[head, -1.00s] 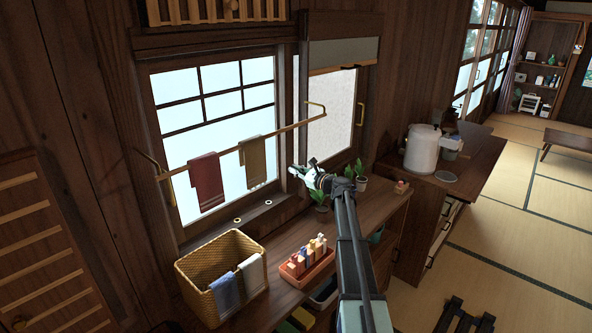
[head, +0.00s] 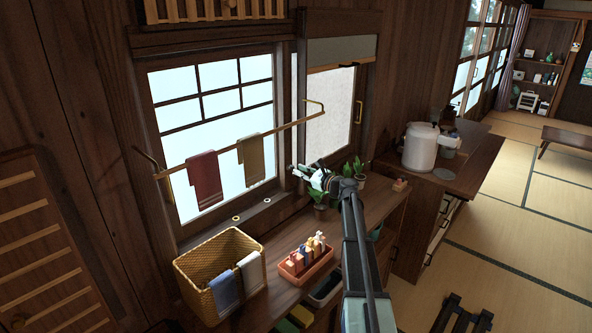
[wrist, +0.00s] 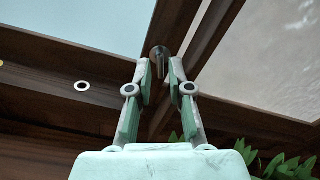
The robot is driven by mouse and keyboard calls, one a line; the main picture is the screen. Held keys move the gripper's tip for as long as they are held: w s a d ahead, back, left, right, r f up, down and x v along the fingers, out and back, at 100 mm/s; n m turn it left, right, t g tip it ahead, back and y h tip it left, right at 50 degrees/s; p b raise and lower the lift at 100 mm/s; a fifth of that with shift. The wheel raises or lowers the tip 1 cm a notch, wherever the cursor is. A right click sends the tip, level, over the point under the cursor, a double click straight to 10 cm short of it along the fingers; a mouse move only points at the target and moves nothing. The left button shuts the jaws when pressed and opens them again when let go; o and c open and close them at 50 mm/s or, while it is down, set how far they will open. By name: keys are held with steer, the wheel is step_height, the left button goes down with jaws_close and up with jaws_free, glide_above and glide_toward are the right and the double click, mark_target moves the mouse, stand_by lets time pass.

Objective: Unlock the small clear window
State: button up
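The small clear window (head: 212,94), with dark muntins, is at the left in the head view. A frosted pane (head: 330,115) is to its right. In the wrist view, the clear glass (wrist: 80,25) is upper left and the frosted glass (wrist: 265,55) upper right. A small round metal knob, seemingly the lock (wrist: 158,53), sits at the frame corner between them. My gripper (wrist: 160,68) is open, its two fingers apart just below the knob; whether they touch it I cannot tell. In the head view, my gripper (head: 296,172) is at the window's lower right, hiding the knob.
A brass rail (head: 300,121) with two cloths crosses in front of the window. Potted plants (head: 355,167) stand close to my gripper's right. A wicker basket (head: 205,262) and an orange tray of small bottles (head: 292,272) are on the shelf.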

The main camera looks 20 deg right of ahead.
steer(key=v, duration=0.8)
steer(key=shift+s, duration=0.15)
